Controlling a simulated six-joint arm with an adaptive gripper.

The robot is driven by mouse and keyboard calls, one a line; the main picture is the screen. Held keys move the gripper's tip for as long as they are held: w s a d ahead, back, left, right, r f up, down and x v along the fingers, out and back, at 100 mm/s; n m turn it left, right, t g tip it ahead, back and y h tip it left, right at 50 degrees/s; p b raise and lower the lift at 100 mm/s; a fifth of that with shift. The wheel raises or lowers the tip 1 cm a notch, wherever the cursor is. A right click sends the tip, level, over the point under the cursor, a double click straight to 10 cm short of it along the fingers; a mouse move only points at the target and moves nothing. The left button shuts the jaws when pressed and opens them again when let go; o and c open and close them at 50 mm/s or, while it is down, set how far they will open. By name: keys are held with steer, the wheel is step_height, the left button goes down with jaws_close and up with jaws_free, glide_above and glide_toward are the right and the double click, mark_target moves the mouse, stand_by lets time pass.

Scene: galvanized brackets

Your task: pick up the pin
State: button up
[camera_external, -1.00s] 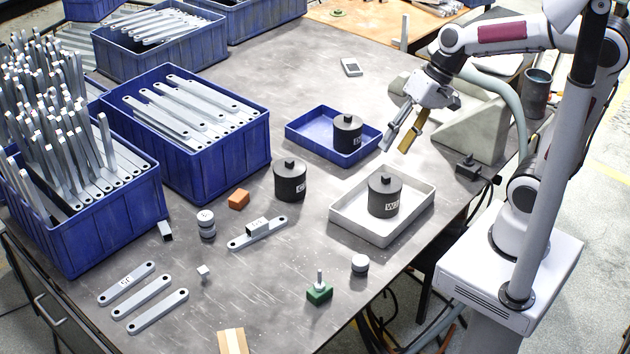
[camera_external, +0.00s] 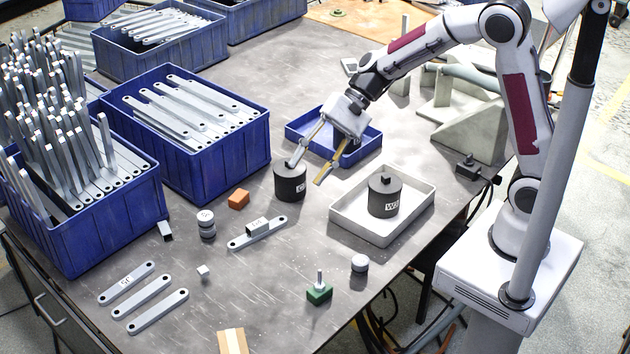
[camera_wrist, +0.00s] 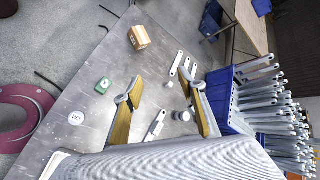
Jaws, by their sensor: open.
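The pin (camera_external: 320,277) is a small grey metal peg. It stands upright in a green block (camera_external: 318,294) near the front edge of the table. The green block also shows in the wrist view (camera_wrist: 104,85), left of my fingers; the pin is too small to make out clearly there. My gripper (camera_external: 306,173) is open and empty, with its fingers apart and slanting down to the left. It is in the air, in front of the black cylinder on the left in the picture, well behind the pin. In the wrist view, the two fingers (camera_wrist: 166,88) are spread apart.
A white tray (camera_external: 355,233) holds a black weight (camera_external: 384,198); a blue tray (camera_external: 300,134) is behind. Another black cylinder (camera_external: 290,186) is below my gripper. A small grey cylinder (camera_external: 360,263) stands right of the pin.

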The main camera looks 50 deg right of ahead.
steer(key=w+a+f+m+t+y, duration=0.1)
steer(key=w+a+f+m, duration=0.5)
steer(key=f, duration=0.4)
steer(key=w+a+f+m+t+y, duration=0.2)
steer(key=w+a+f+m, duration=0.3)
steer(key=w+a+f, duration=0.45)
steer(key=m+t+h, duration=0.1)
steer(key=m+t, duration=0.1)
steer(key=m, duration=0.2)
glide_toward(209, 273)
steer(key=w+a+f, duration=0.2)
steer(key=f, duration=0.1)
steer(key=shift+w+a, duration=0.1)
steer(key=shift+w, duration=0.05)
steer(key=shift+a, duration=0.15)
steer(key=shift+x, duration=1.2)
steer(key=shift+w+a+f, duration=0.1)
steer(key=shift+w+a, duration=0.25)
steer(key=shift+a, duration=0.35)
steer(key=shift+w+a+f, duration=0.1)
steer(key=shift+w+a, duration=0.25)
steer(key=shift+a, duration=0.3)
steer(key=shift+x, duration=1.1)
